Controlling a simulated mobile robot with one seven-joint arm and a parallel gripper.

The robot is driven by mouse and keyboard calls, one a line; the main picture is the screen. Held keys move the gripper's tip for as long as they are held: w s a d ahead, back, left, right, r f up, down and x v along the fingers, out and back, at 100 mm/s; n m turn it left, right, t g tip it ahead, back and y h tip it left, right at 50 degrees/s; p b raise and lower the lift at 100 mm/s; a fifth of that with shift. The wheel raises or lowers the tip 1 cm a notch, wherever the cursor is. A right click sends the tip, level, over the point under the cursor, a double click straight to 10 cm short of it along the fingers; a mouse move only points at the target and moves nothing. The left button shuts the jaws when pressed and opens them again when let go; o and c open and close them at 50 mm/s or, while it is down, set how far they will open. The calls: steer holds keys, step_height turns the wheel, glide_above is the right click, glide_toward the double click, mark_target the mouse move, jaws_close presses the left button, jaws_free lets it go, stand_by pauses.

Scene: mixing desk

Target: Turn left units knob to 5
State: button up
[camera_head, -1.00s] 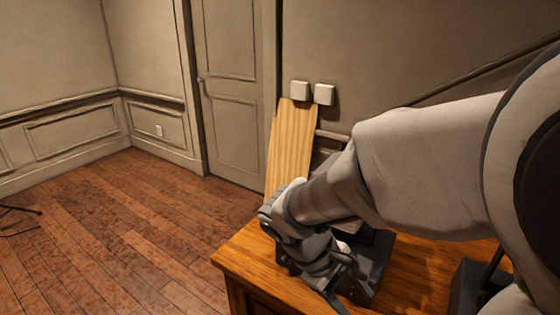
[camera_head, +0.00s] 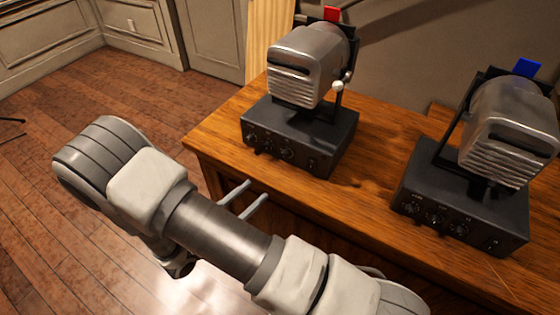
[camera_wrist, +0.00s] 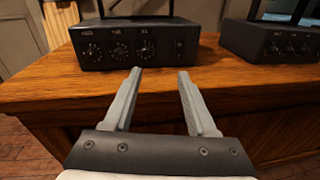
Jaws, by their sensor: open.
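The left device (camera_head: 318,135) is a dark box on the wooden desk, with a silver ribbed unit with a red tab on top. Its front carries three round dials in a row. The rightmost dial, the units knob (camera_head: 287,152), also shows in the wrist view (camera_wrist: 145,49); its exact setting is too small to read. My gripper (camera_head: 257,189) is open and empty in front of the desk's front edge. In the wrist view its two fingers (camera_wrist: 160,72) point at the left device, with the units knob ahead and slightly left of their middle, apart from them.
A similar right device (camera_head: 465,215) with a blue tab stands on the desk (camera_head: 375,165) to the right. Bare desk top lies between the two devices and in front of them. A light wooden board (camera_head: 268,40) stands behind the desk's left side. Open floor lies left.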

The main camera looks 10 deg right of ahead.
mark_target(283, 157)
steer(key=w+d+f, duration=0.1)
steer(key=w+d, duration=0.2)
steer(key=w, duration=0.1)
steer(key=w+d+n+t, duration=0.1)
steer(key=w+d, duration=0.3)
steer(key=w+d+f+n+t+y, duration=0.1)
steer(key=w+d, duration=0.2)
steer(key=w, duration=0.1)
steer(key=shift+d+f, duration=0.25)
steer(key=shift+f, duration=0.1)
jaws_close()
